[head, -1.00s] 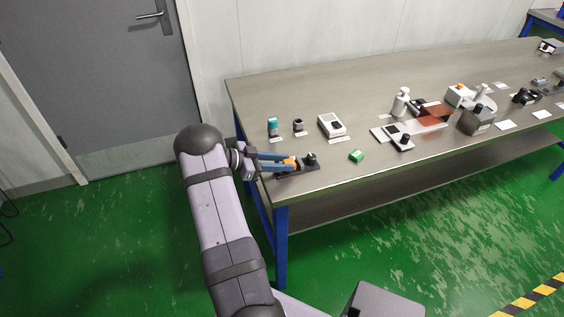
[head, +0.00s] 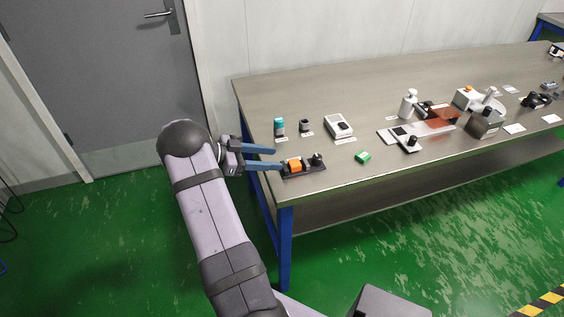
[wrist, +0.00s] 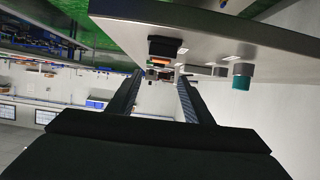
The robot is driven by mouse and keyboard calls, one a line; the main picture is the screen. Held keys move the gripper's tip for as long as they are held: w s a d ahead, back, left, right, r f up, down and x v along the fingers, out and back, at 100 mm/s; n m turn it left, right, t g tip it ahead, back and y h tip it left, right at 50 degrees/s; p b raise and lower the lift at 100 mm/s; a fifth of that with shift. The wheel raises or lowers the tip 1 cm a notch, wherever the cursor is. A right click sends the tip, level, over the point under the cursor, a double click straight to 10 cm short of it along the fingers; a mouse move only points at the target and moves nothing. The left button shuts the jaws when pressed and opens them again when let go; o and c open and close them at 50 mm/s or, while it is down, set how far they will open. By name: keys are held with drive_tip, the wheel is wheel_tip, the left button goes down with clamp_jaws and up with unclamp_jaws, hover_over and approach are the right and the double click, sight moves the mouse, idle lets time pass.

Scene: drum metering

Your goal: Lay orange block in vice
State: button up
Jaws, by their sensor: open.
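The orange block (head: 295,165) sits in the small dark vice (head: 304,172) near the left front corner of the table. In the wrist view the orange block (wrist: 158,62) shows below the dark vice body (wrist: 166,46), in an upside-down picture. My gripper (head: 277,159) is open and empty, just left of the vice, its blue fingers pointing at it. The fingertips are clear of the block. Whether the block touches both vice jaws is too small to tell.
A teal-topped bottle (head: 279,127), a small dark cylinder (head: 305,126) and a white device (head: 338,126) stand behind the vice. A green block (head: 363,157) lies to its right. The table's (head: 300,85) back left area is clear.

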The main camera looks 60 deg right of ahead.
drive_tip(key=w+a+r+n+t+h, duration=0.1)
drive_tip(key=w+a+r+n+t, duration=0.2)
drive_tip(key=w, duration=0.4)
drive_tip(key=w+r+n+t+h+b, duration=0.1)
drive_tip(key=w+r+n+t+h, duration=0.1)
drive_tip(key=w+t, duration=0.35)
drive_tip(key=w+a+r+n+t+h, duration=0.1)
drive_tip(key=w+a+r+n+t, duration=0.15)
drive_tip(key=w, duration=0.55)
drive_tip(key=w+a+r+n+t+y, duration=0.1)
drive_tip(key=w+a+n+t+y, duration=0.3)
drive_tip(key=a, duration=0.4)
drive_tip(key=w+a+n+t+y, duration=0.2)
drive_tip(key=w+a+n+t, duration=0.3)
drive_tip(key=a, duration=0.4)
drive_tip(key=s+a+f+n+g+y, duration=0.2)
drive_tip(key=s+a+f+n+y, duration=0.15)
drive_tip(key=a, duration=0.55)
drive_tip(key=s+a+f+n+g+y, duration=0.15)
drive_tip(key=s+a+y, duration=0.3)
drive_tip(key=a, duration=0.55)
drive_tip(key=s+a+f+n+g, duration=0.2)
drive_tip(key=s+g, duration=0.1)
drive_tip(key=s, duration=0.8)
drive_tip(key=s+a+f+n+g, duration=0.1)
drive_tip(key=s+f+n+g, duration=0.1)
drive_tip(key=s, duration=1)
drive_tip(key=shift+s+a+f+n+g, duration=0.15)
drive_tip(key=shift+a+f+n+g, duration=0.25)
drive_tip(key=shift+n+g, duration=0.45)
